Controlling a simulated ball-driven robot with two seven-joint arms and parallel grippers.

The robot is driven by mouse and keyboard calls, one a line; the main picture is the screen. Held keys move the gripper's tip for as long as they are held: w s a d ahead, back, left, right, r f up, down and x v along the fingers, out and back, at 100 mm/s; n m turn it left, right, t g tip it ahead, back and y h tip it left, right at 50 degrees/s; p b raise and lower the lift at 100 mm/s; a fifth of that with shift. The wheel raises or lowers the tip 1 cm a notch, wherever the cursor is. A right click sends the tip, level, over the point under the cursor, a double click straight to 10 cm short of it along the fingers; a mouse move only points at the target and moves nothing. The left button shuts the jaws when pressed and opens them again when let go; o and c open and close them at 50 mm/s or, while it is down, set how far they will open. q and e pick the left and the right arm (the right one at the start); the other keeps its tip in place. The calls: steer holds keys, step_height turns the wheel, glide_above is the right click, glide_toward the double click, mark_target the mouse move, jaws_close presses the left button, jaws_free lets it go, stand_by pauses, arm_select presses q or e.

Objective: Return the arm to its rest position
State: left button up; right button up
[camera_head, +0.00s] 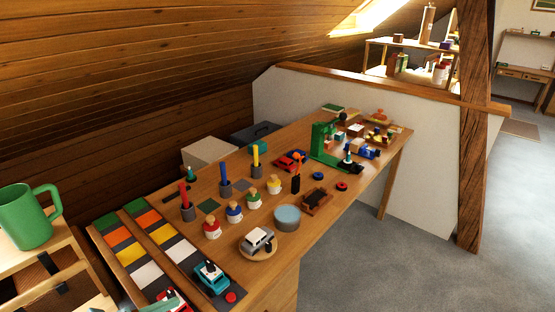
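Neither of my grippers shows in the head camera view, and no part of my arms can be made out. The long wooden workbench (335,205) runs from the lower left to the upper right. On it stand a red peg (184,196), a blue peg (223,173) and a yellow peg (255,156) in dark holders. Several small round-headed figures, such as the blue one (234,212), stand in a row beside them. A silver toy car (257,241) sits on a round wooden disc.
A green mug (27,216) stands on a wooden stand at the left. A green machine (322,142) stands toward the bench's far end. A timber post (473,130) rises behind the bench at the right. Grey floor (415,262) is clear at the lower right.

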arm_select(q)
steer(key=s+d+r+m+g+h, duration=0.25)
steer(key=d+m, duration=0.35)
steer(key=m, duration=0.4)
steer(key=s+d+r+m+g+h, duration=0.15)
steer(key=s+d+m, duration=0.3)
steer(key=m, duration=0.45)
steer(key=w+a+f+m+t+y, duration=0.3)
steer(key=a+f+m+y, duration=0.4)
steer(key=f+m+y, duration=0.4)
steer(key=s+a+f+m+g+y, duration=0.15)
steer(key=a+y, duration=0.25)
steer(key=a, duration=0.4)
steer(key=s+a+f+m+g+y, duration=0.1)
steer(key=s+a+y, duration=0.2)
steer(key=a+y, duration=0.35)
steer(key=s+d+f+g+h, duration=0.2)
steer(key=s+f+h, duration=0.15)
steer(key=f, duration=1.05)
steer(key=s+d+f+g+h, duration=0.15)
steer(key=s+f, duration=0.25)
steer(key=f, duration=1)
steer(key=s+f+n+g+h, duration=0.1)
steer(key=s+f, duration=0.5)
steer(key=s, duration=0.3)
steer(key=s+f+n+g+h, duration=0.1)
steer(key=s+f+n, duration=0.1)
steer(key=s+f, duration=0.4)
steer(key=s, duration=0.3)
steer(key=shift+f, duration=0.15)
